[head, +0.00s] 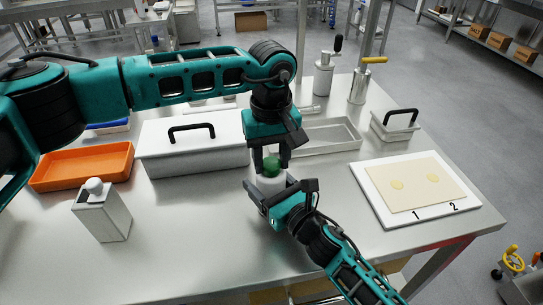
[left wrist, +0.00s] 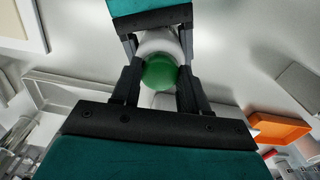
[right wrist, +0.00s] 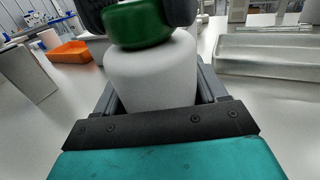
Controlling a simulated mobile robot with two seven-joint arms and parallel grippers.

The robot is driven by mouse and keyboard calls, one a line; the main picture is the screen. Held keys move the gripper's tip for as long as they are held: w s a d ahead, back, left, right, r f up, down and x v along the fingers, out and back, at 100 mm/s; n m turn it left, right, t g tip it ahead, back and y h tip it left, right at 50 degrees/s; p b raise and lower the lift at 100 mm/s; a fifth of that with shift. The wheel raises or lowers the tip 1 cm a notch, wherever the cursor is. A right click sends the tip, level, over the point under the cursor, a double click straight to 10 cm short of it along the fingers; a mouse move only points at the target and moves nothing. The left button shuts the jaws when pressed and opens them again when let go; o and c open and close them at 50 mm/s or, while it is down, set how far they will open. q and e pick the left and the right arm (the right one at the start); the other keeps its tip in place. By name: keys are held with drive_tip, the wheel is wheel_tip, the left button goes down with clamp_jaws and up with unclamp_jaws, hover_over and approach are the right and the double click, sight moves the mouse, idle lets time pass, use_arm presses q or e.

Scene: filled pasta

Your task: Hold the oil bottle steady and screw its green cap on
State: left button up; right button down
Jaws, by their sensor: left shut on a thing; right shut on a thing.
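The oil bottle (head: 266,181) is pale grey-white and stands upright near the middle of the table. My right gripper (head: 275,188) is shut on its body from the front right; the bottle also shows large in the right wrist view (right wrist: 155,75). The round green cap (head: 271,166) is at the bottle's top. My left gripper (head: 270,160) points down from above and is shut on the cap, which shows between its fingers in the left wrist view (left wrist: 159,72). In the right wrist view the cap (right wrist: 138,25) shows no clear gap above the shoulder. The neck and threads are hidden.
A lidded metal container (head: 190,158) and orange tray (head: 103,164) stand at the left, with a grey dispenser (head: 103,217) in front. An empty shallow tray (head: 325,143) lies behind the bottle. A white board (head: 378,203) with a dough sheet is at the right.

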use_arm(q)
drive_tip(key=m, duration=1)
drive_tip(key=shift+m, duration=0.4)
drive_tip(key=o, duration=1.1)
drive_tip(key=shift+r, duration=0.1)
wheel_tip(320, 180, up, 12)
use_arm(e)
unclamp_jaws()
drive_tip(key=shift+s+d, duration=0.1)
